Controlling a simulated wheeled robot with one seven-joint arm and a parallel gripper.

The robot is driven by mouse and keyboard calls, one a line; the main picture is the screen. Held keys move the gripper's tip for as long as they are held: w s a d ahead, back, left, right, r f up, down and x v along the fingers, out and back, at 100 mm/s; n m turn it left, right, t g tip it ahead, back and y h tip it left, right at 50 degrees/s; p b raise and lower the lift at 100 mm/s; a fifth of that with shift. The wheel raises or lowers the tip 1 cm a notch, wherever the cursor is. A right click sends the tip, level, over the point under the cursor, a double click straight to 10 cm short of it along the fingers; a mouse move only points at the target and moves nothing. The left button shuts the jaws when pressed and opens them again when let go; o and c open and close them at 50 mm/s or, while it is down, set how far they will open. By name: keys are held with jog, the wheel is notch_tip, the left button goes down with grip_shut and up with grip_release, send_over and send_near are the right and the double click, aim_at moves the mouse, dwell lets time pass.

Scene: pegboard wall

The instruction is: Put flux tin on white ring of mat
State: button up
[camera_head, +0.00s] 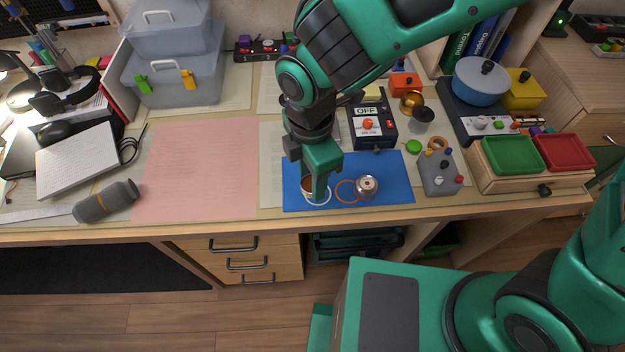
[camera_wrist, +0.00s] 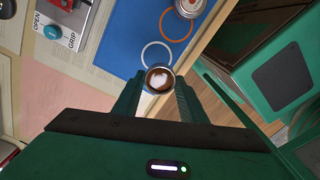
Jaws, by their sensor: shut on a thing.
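My gripper (camera_head: 315,187) is over the left part of the blue mat (camera_head: 385,164). In the wrist view its two fingers (camera_wrist: 159,88) are shut on a small round tin (camera_wrist: 160,78) with a brown top and a pale patch, which I take for the flux tin. The tin (camera_head: 307,184) is partly hidden by a finger in the head view. The white ring (camera_head: 323,204) of the mat lies at the tin, partly covered. In the wrist view the tin overlaps the edge of the white ring (camera_wrist: 142,52). I cannot tell whether the tin touches the mat.
An orange ring (camera_head: 340,197) lies right of the white one, with a silver round tin (camera_head: 367,187) at its right side. A black box marked OFF (camera_head: 372,128) stands behind the mat. A grey control box (camera_head: 438,175) stands right. A pink sheet (camera_head: 200,170) lies clear at left.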

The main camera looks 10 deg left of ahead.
jog(key=shift+w+d+f, duration=0.5)
jog(key=shift+w+f, duration=0.25)
jog(key=shift+w, duration=0.15)
jog(key=shift+f, duration=1.85)
jog(key=o, duration=1.1)
jog(key=shift+f, duration=0.1)
notch_tip(320, 180, up, 12)
jog(key=shift+r, duration=0.15)
